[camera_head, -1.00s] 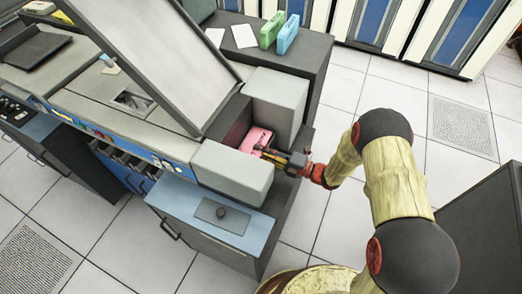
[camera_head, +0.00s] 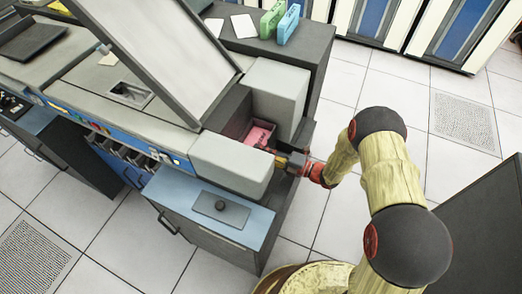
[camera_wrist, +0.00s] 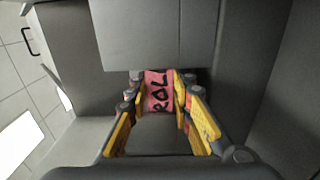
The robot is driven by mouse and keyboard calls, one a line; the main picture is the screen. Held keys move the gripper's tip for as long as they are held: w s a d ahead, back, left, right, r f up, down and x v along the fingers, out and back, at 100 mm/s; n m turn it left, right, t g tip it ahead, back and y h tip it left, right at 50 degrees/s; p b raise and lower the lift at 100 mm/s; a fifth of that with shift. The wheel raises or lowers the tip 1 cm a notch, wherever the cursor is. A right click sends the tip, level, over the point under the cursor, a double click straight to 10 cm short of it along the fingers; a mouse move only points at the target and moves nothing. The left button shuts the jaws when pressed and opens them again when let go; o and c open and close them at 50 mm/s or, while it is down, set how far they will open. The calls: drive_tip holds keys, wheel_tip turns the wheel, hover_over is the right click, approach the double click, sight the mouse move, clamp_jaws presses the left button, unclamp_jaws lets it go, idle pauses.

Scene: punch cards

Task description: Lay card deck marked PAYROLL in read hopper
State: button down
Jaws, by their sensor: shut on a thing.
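The pink card deck (camera_head: 259,134) lies low in the read hopper, a recess between two light grey blocks (camera_head: 275,100) at the machine's right end. In the wrist view the deck (camera_wrist: 158,92) shows black letters reading "ROL"; the rest of its marking is hidden. My gripper (camera_head: 277,157) reaches into the hopper from the right. Its yellow fingers, seen in the wrist view (camera_wrist: 160,108), are shut on the deck's two sides. Whether the deck rests on the hopper floor is hard to tell.
A raised grey lid (camera_head: 165,55) stands over the machine left of the hopper. A green deck (camera_head: 272,19) and a blue deck (camera_head: 288,25) stand on the dark cabinet behind, beside white sheets (camera_head: 243,26). A blue-topped cabinet (camera_head: 180,191) with a knobbed plate is in front.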

drive_tip(key=shift+f, duration=0.1)
idle(0.3)
drive_tip(key=c, duration=1.5)
unclamp_jaws()
drive_tip(key=shift+d, duration=0.15)
drive_tip(key=v, duration=1.1)
drive_tip(key=shift+s+d+f, duration=0.1)
drive_tip(key=shift+s+d, duration=0.1)
drive_tip(key=shift+d, duration=0.15)
